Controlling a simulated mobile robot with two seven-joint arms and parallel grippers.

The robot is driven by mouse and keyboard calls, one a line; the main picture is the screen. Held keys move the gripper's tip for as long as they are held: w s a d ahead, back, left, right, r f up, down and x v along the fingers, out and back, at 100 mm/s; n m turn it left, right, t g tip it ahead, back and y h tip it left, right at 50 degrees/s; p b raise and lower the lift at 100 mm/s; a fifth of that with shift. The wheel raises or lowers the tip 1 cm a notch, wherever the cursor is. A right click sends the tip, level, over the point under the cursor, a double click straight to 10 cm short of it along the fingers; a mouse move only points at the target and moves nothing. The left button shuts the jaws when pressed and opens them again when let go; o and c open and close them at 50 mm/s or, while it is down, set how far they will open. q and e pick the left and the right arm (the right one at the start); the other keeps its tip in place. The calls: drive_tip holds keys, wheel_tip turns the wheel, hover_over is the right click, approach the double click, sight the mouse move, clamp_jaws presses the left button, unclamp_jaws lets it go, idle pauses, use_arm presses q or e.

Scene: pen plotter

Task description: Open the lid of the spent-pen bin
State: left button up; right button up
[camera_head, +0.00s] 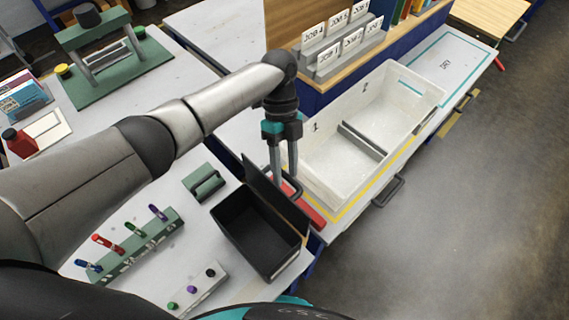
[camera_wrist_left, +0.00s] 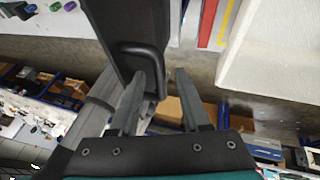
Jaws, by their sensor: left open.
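The spent-pen bin (camera_head: 246,229) is a black open-topped box at the front right of the white table, with its dark inside showing. Its dark lid (camera_head: 272,194) stands raised along the bin's right side, roughly upright. In the left wrist view the lid (camera_wrist_left: 118,22) is a dark panel with a black bar handle (camera_wrist_left: 150,58). My left gripper (camera_head: 284,172) points down just beyond the lid, and its fingers are apart. In the left wrist view the gripper (camera_wrist_left: 161,78) has one finger close to the handle; I cannot tell whether they touch. My right gripper is out of view.
A white two-part tray (camera_head: 420,105) stands right of the gripper, with a red bar (camera_head: 312,215) between. A green pen rack (camera_head: 135,246), a white pen holder (camera_head: 198,290) and a green block (camera_head: 204,183) lie left of the bin. Open floor lies at the right.

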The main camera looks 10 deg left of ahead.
use_arm(q)
drive_tip(key=v, duration=1.5)
drive_tip(key=shift+b, duration=0.35)
drive_tip(key=shift+w, duration=0.1)
drive_tip(key=shift+c, duration=0.3)
